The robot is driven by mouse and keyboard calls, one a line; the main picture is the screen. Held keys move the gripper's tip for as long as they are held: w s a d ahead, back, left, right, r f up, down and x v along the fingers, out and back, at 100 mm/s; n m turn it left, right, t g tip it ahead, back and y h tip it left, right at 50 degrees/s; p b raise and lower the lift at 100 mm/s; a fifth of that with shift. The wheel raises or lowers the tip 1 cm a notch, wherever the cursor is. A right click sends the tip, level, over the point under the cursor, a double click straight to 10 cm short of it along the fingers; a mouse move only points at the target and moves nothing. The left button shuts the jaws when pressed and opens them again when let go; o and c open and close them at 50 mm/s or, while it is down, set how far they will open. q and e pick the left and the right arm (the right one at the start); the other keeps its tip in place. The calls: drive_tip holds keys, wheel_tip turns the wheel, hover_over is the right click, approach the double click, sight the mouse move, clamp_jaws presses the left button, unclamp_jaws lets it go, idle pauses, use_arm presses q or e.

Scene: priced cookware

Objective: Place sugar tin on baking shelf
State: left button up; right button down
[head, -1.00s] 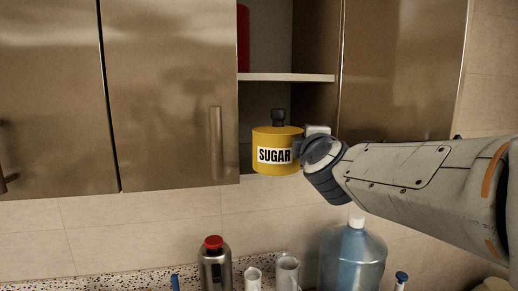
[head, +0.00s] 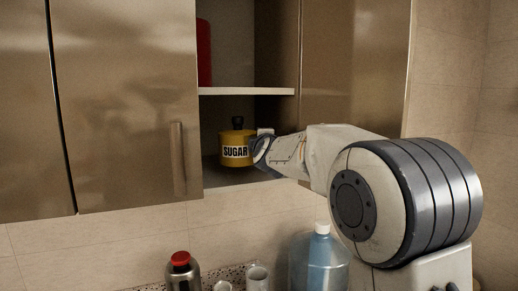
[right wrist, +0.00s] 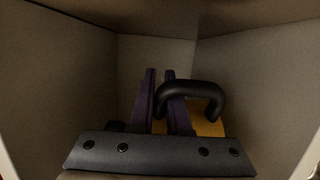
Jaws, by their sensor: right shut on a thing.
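The sugar tin (head: 235,150) is a yellow cylinder with a black-and-white SUGAR label and a dark knob on top. In the head view it is upright in the opening of the lower cabinet compartment, just above the bottom board (head: 236,180). I cannot tell whether it touches the board. My right gripper (head: 254,150) is at the tin's right side, shut on its black handle. In the right wrist view the purple fingers (right wrist: 161,90) are at the handle (right wrist: 195,88), with part of the yellow tin behind. My left gripper is not in view.
An upper shelf board (head: 245,91) runs above the tin, with a red object (head: 204,52) on it. Closed cabinet doors flank the opening. Below are a red-capped flask (head: 182,273), a blue water jug (head: 318,264) and a grey cup (head: 258,279).

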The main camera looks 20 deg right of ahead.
drive_tip(key=shift+f, duration=1.65)
drive_tip(key=shift+f, duration=0.1)
drive_tip(key=c, duration=0.9)
unclamp_jaws()
drive_tip(key=shift+f, duration=0.2)
